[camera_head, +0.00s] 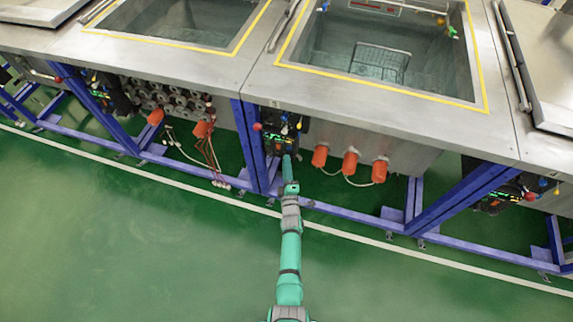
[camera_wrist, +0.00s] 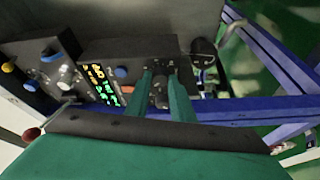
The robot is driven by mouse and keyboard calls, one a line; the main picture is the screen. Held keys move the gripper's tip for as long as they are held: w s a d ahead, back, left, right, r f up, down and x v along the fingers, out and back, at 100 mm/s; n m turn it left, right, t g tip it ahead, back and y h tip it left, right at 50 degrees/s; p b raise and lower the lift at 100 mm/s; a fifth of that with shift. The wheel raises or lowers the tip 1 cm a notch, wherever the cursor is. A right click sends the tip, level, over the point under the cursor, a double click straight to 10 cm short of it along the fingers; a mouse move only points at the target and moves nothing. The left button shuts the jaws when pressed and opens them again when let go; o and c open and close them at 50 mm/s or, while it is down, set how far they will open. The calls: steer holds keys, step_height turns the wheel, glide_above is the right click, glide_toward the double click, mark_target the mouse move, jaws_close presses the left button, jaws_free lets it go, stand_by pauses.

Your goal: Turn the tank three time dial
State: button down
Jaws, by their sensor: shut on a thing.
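A dark control box (camera_wrist: 110,48) with lit yellow and green displays (camera_wrist: 98,84) fills the middle of the wrist view. In the head view the control box (camera_head: 279,135) sits under the tank's front edge, beside a blue frame post. My gripper (camera_wrist: 162,80) has its two green fingers against the right part of the box face. They are shut on a small dark dial (camera_wrist: 160,92), mostly hidden between the fingertips. The dial's mark cannot be read. In the head view my gripper (camera_head: 288,160) reaches up to the lower part of the box.
Blue (camera_wrist: 121,73) and orange (camera_wrist: 128,59) buttons lie just left of my fingers. A second dark box (camera_wrist: 40,62) with knobs stands farther left. The green floor (camera_head: 150,250) in front is clear.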

steer(key=shift+w+a+f+m+t+h, duration=0.1)
steer(key=shift+m+t+h, duration=0.3)
steer(key=shift+m, duration=1.15)
steer(key=shift+s+f+m+t+h, duration=0.2)
steer(key=shift+m+t, duration=0.35)
steer(key=shift+m, duration=0.95)
steer(key=shift+w+a+f+m+t+h, duration=0.15)
steer(key=shift+m+t+h, duration=0.3)
steer(key=shift+m, duration=1.1)
steer(key=shift+r+m+h, duration=0.15)
steer(key=shift+m+h, duration=0.1)
steer(key=shift+m, duration=0.35)
steer(key=c, duration=1.5)
jaws_free()
steer(key=shift+c, duration=0.2)
steer(key=v, duration=1.1)
steer(key=shift+d, duration=0.2)
